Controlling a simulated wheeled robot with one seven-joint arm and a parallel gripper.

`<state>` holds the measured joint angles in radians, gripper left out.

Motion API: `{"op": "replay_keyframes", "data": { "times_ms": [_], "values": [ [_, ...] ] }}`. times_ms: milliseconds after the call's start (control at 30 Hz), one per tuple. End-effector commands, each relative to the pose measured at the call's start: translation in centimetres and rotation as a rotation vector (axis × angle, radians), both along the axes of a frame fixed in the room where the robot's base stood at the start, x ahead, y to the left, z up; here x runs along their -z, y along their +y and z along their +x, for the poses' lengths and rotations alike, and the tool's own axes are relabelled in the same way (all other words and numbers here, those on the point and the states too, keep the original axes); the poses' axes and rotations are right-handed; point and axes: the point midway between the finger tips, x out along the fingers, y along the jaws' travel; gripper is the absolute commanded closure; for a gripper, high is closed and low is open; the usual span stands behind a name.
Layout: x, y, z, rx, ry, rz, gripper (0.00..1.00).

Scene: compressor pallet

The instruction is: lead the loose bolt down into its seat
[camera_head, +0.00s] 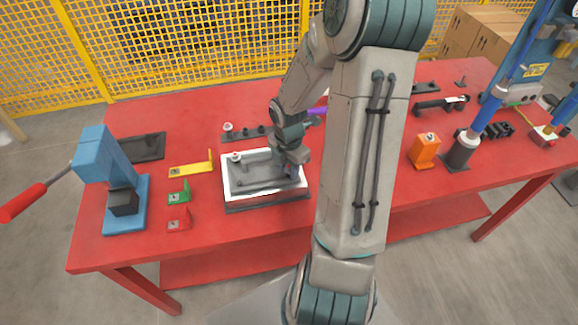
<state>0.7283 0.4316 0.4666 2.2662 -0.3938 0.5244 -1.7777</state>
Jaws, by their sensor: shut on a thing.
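My gripper (291,168) points down over the right part of a white-rimmed plate with a grey part on it (226,182). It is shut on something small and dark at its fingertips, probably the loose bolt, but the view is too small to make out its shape. The seat under the fingertips is hidden by my gripper, and I cannot tell whether the bolt touches it. A light round-headed piece (236,157) stands at the plate's far left corner.
The plate lies on a red table (190,245). Yellow (190,170), green (180,197) and red (179,223) brackets lie left of it, beside a blue press (105,160). A dark rail (248,131) lies behind. An orange block (425,150) stands right of my arm.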

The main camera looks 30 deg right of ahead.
Motion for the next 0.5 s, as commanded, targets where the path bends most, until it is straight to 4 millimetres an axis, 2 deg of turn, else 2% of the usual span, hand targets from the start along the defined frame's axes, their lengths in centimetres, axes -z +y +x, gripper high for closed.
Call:
{"op": "replay_keyframes", "data": {
  "times_ms": [500],
  "values": [
    [0.61,0.00,-0.01,0.000,0.000,0.000,0.92]
  ]
}}
